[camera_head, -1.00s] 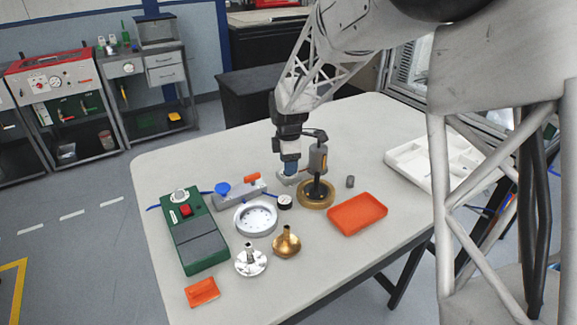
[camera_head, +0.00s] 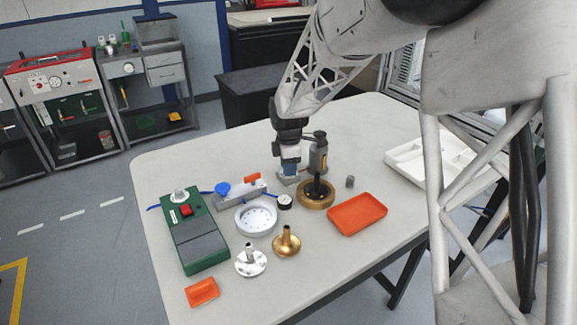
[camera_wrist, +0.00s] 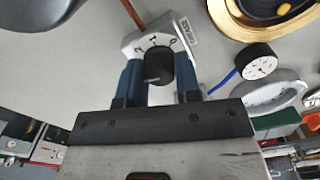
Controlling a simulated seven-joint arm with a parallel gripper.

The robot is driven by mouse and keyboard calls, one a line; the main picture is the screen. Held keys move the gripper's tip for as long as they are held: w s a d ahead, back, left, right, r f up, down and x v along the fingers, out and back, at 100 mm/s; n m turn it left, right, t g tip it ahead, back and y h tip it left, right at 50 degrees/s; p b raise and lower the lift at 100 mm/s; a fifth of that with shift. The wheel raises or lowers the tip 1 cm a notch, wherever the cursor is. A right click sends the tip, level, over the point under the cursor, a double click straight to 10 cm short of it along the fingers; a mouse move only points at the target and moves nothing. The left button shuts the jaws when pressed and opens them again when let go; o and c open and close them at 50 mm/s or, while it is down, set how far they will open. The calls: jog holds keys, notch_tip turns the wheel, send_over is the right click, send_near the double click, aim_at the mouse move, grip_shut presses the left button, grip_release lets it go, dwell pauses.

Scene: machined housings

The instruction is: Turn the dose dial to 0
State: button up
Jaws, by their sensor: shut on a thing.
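The dose dial (camera_wrist: 157,66) is a black round knob on a light grey housing (camera_wrist: 138,44). Dark marks or numerals stand in an arc around its far side, too small to read for sure, and a pale line shows on its near side. My gripper (camera_wrist: 159,68) has its two blue fingers on either side of the knob, shut on it. In the head view my gripper (camera_head: 290,170) reaches down to the grey housing (camera_head: 285,179) at the back of the table; the dial itself is hidden there.
A brass-based pump with a grey upright body (camera_head: 318,158) stands close to the right of my gripper. A small gauge (camera_head: 285,202), a white flanged ring (camera_head: 256,219) and a grey valve block (camera_head: 240,199) lie in front. An orange tray (camera_head: 357,214) sits to the right.

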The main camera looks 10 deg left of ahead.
jog(key=shift+m, duration=0.5)
jog(key=m, duration=0.5)
jog(key=shift+m, duration=0.3)
jog(key=m, duration=0.3)
jog(key=shift+m, duration=0.3)
jog(key=m, duration=0.3)
jog(key=shift+m, duration=0.3)
jog(key=m, duration=1.3)
jog(key=o, duration=0.9)
